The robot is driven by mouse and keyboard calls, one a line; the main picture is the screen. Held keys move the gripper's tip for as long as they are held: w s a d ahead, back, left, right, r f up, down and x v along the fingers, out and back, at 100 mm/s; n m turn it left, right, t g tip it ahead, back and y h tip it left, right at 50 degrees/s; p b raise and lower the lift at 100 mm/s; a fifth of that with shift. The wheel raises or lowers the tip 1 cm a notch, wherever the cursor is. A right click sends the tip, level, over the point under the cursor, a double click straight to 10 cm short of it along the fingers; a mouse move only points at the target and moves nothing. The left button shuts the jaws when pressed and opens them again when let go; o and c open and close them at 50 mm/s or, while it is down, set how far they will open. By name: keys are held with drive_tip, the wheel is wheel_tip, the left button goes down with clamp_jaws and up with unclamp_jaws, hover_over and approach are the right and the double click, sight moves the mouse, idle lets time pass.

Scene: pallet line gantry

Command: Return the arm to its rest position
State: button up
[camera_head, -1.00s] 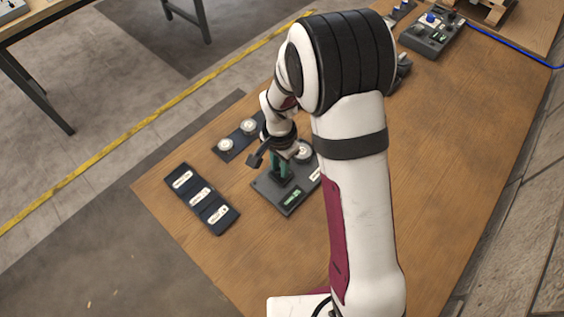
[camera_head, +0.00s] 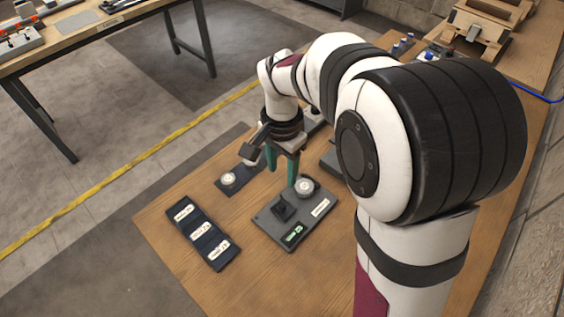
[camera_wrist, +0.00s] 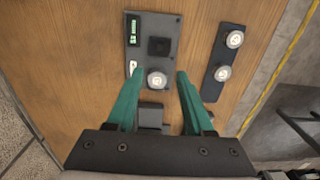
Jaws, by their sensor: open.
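My gripper (camera_head: 281,177) hangs above the table with its green fingers apart and nothing between them. In the wrist view my gripper (camera_wrist: 160,72) also shows open, with the grey fixture plate beneath and beyond the fingertips. The fixture plate (camera_head: 287,233) carries a black square block (camera_head: 283,207), a round silver disc (camera_head: 304,186), a white label and a small green display. The same block (camera_wrist: 159,46) and disc (camera_wrist: 156,80) show in the wrist view. The fingers are clear of both.
A dark tray with several white-labelled pieces (camera_head: 203,236) lies at the table's left. A dark strip with round silver discs (camera_wrist: 223,56) lies beside the plate. Wooden table (camera_head: 185,290) is bare in front. Control boxes and a wooden stand (camera_head: 483,30) are at the back right.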

wheel_tip(320, 180, up, 2)
idle(0.5)
drive_tip(key=s+d+r+n+y, duration=0.1)
drive_tip(key=s+d, duration=0.1)
drive_tip(key=s, duration=0.9)
drive_tip(key=s+d+r+n, duration=0.1)
drive_tip(key=s+d+n, duration=0.1)
drive_tip(key=s, duration=1)
drive_tip(key=shift+d+r+y, duration=0.2)
drive_tip(key=shift+d+y, duration=0.2)
drive_tip(key=shift+d, duration=0.25)
